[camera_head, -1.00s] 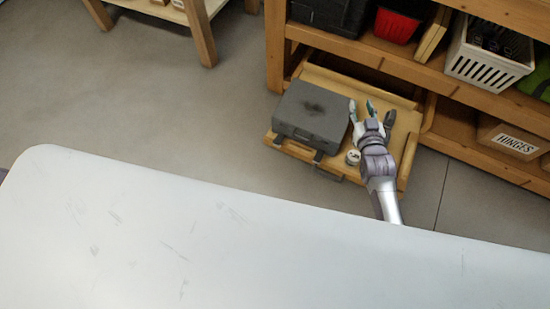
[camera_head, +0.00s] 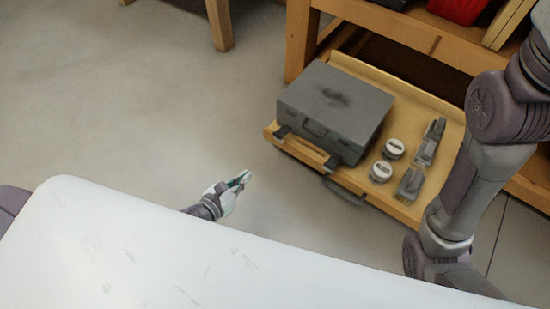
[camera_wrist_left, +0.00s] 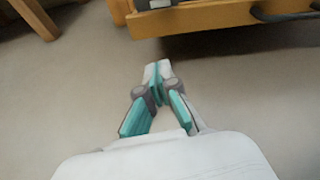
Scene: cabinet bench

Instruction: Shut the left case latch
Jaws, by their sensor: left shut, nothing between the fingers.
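The grey case (camera_head: 335,108) lies closed-lidded in the open wooden drawer, its handle (camera_head: 315,129) facing the front. The left case latch (camera_head: 282,131) is a dark tab at the front left of the case and seems to stick out; its exact angle is too small to tell. The right latch (camera_head: 332,162) is similar. My left gripper (camera_head: 245,178) is shut and empty, over the floor to the left of and in front of the drawer, apart from the latch. The left wrist view shows its fingertips (camera_wrist_left: 157,70) together, pointing toward the drawer front. My right gripper is not in view.
The drawer (camera_head: 290,147) has a dark front handle (camera_head: 345,191). Two round tins (camera_head: 382,171) and dark tools (camera_head: 430,140) lie right of the case. My right arm crosses the right side.

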